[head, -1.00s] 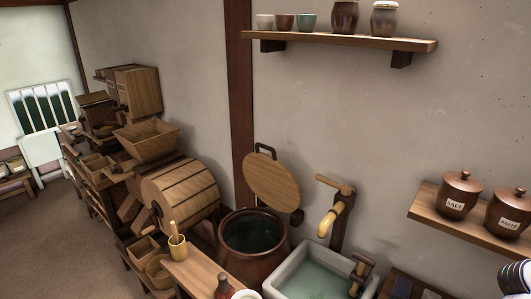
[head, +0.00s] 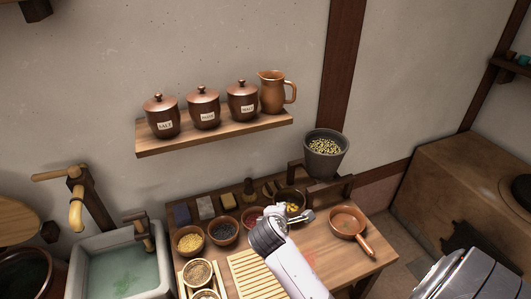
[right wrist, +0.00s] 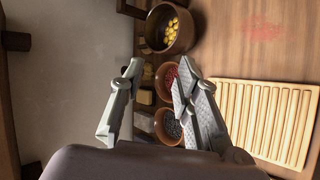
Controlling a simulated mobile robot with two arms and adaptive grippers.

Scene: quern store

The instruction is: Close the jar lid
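A large dark brown jar (head: 30,272) stands at the lower left edge of the head view, cut off by the frame. Its mouth is uncovered and dark inside. Its round wooden lid (head: 14,226) is raised behind the mouth, near the wall, and partly out of frame. My right gripper (head: 302,214) is far to the right of the jar, above the counter by the bowls. In the right wrist view its fingers (right wrist: 158,68) are apart with nothing between them. My left gripper is not seen.
A stone sink (head: 122,268) and a wooden tap (head: 75,200) stand between the jar and the counter (head: 340,265). Several bowls, a slatted board (head: 255,275) and a pan (head: 347,222) lie on the counter. A wall shelf (head: 215,137) above holds lidded pots.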

